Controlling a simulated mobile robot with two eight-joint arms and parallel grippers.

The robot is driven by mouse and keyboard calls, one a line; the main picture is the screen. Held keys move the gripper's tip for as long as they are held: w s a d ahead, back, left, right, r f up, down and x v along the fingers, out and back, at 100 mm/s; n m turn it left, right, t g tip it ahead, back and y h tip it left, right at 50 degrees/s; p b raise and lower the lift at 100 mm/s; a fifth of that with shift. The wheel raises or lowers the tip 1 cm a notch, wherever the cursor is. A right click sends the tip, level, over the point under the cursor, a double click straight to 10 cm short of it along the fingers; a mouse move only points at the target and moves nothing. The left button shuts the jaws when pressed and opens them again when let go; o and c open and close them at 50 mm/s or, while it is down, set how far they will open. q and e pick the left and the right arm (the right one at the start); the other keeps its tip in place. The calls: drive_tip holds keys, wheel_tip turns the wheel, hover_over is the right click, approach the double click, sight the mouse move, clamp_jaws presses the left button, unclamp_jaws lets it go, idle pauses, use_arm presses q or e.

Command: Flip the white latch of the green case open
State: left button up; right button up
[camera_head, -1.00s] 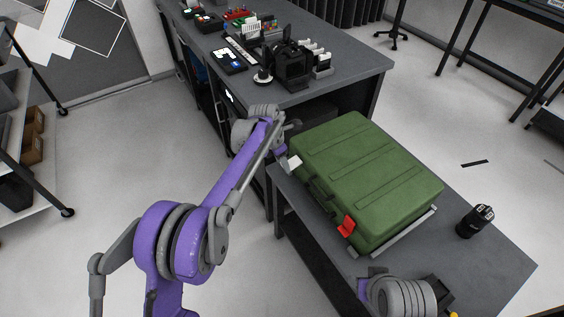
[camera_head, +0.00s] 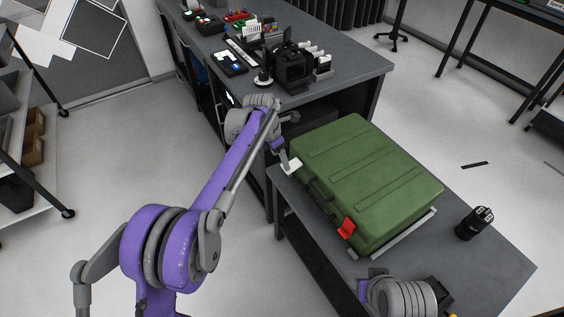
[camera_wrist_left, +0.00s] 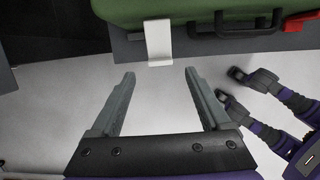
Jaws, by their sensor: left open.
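The green case (camera_head: 365,180) lies on the grey table, lid closed. Its white latch (camera_head: 293,166) juts out at the left end of the case's near side; in the left wrist view the latch (camera_wrist_left: 158,40) extends down past the table edge. A red latch (camera_head: 346,229) is on the same side, beyond the black handle (camera_head: 318,193). My left gripper (camera_wrist_left: 160,76) is open and empty, its fingers pointing towards the white latch, apart from it in the wrist view. Part of my right arm (camera_head: 400,298) shows at the bottom; its jaws cannot be made out.
A black cylindrical object (camera_head: 475,223) stands on the table (camera_head: 480,268) right of the case. A workbench (camera_head: 350,65) with several devices stands behind. The floor left of the table is clear.

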use_arm(q)
drive_tip(key=w+v, duration=0.1)
drive_tip(key=v, duration=0.5)
drive_tip(key=shift+s+p, duration=0.3)
drive_tip(key=shift+s, duration=0.25)
drive_tip(key=shift+r, duration=0.1)
drive_tip(key=s+a+r+m+t+p, duration=0.1)
drive_tip(key=s+a+r+m+p, duration=0.15)
drive_tip(key=s+m, duration=0.2)
drive_tip(key=s+a+r+m+y+p, duration=0.1)
drive_tip(key=s+a+r+m, duration=0.2)
drive_tip(key=s, duration=0.3)
drive_tip(key=s+a+r+m+t+p, duration=0.1)
drive_tip(key=s+a+r+m+p, duration=0.15)
drive_tip(key=s+m, duration=0.2)
drive_tip(key=s+a+f+m+t+p, duration=0.1)
drive_tip(key=s+a+m, duration=0.1)
drive_tip(key=s+m, duration=0.4)
drive_tip(key=s+a+f+m+y+p, duration=0.1)
drive_tip(key=s+m, duration=0.5)
drive_tip(key=s, duration=0.7)
drive_tip(key=shift+s+a+f+m+t+p, duration=0.2)
drive_tip(key=shift+a+f+m+t+p, duration=0.25)
drive_tip(key=shift+a+p, duration=0.35)
